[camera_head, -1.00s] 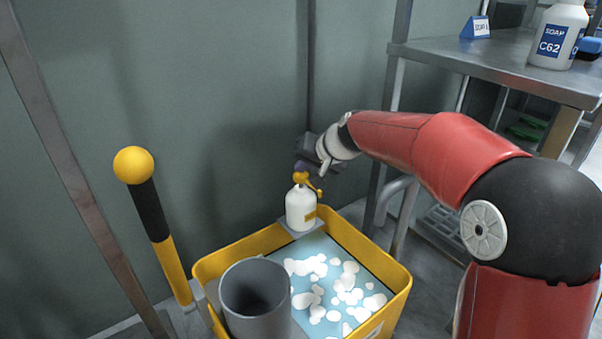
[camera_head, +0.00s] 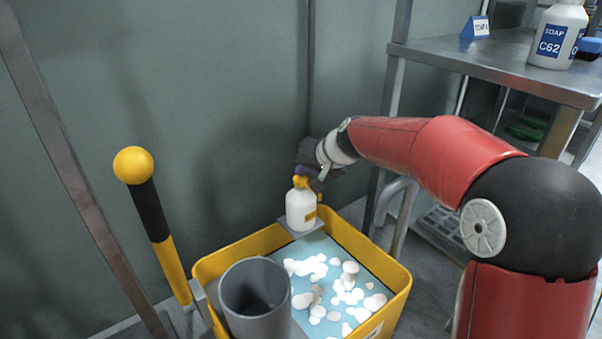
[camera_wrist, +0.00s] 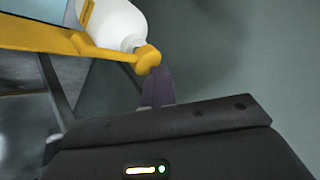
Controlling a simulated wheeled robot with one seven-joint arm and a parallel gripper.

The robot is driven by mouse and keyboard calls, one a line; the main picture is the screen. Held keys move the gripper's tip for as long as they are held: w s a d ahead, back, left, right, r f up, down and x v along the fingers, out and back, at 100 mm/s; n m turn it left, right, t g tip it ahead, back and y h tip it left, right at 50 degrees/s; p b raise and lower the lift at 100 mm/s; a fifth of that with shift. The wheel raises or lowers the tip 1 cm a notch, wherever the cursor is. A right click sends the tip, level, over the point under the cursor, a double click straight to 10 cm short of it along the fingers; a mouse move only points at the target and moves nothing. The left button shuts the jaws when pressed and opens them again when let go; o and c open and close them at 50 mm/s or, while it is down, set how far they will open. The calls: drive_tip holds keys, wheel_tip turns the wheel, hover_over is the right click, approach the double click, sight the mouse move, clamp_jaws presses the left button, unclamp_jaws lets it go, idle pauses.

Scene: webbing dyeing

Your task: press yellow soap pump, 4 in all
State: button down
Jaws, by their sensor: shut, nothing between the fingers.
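The soap bottle (camera_head: 300,212) is white with a yellow pump (camera_head: 301,182) on top and stands upright on a small grey ledge (camera_head: 301,229) at the back of the yellow tub (camera_head: 236,252). My gripper (camera_head: 304,166) is shut and empty, pointing down right over the pump. In the wrist view the dark fingertips (camera_wrist: 158,84) meet the round yellow pump head (camera_wrist: 148,60) and seem to touch it. The white bottle (camera_wrist: 115,22) shows behind it. The arm partly hides the gripper in the head view.
Pale blue liquid (camera_head: 335,258) with white foam fills the tub. A grey cylinder (camera_head: 255,300) stands at its front left. A yellow-knobbed lever (camera_head: 134,165) rises at left. A metal shelf (camera_head: 500,55) with another soap bottle (camera_head: 557,35) is at right.

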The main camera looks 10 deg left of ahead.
drive_tip(key=shift+f, duration=0.1)
idle(0.3)
drive_tip(key=shift+r+p, duration=0.95)
drive_tip(key=shift+r, duration=0.35)
wheel_tip(320, 180, up, 5)
drive_tip(key=p, duration=0.3)
drive_tip(key=shift+p, duration=0.35)
idle(1.7)
wheel_tip(320, 180, up, 4)
drive_tip(key=p, duration=0.9)
hover_over(304, 179)
